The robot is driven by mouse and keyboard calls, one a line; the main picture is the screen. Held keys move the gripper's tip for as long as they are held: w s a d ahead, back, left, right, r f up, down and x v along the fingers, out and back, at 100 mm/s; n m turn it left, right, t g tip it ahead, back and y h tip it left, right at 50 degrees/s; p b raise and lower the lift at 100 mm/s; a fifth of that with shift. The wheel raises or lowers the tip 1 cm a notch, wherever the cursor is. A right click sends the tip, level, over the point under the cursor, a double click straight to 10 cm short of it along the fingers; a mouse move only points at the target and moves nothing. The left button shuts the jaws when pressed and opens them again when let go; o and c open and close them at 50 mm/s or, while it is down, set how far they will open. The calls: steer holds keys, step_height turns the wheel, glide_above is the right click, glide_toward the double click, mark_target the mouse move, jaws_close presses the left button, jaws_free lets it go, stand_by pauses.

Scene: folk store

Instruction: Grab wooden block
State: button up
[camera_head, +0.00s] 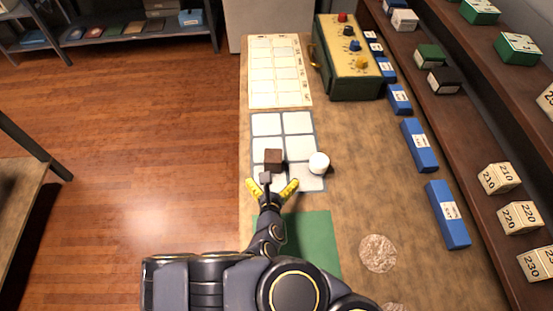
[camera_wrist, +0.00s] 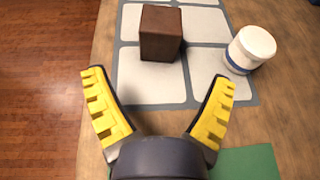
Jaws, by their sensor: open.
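The wooden block (camera_head: 273,160) is a dark brown cube on a grey mat with white squares, in the middle of the counter. In the wrist view the block (camera_wrist: 161,33) stands ahead of my gripper (camera_wrist: 160,90), a little beyond the fingertips and roughly centred between them. In the head view my gripper (camera_head: 272,184) is just on the near side of the block. Its yellow-padded fingers are spread wide, with nothing between them. The fingers appear apart from the block.
A white round jar (camera_head: 319,163) stands close right of the block, on the mat (camera_head: 311,126). A green mat (camera_head: 315,238) lies nearer. A box with coloured knobs (camera_head: 346,70) stands at the back, with blue boxes (camera_head: 419,146) along the right. The counter's left edge is close.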

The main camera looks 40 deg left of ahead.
mark_target(273, 169)
steer(key=shift+x, duration=3.2)
steer(key=shift+w+a+f, duration=0.2)
steer(key=shift+w+a, duration=0.2)
steer(key=shift+a, duration=0.05)
steer(key=c, duration=1.2)
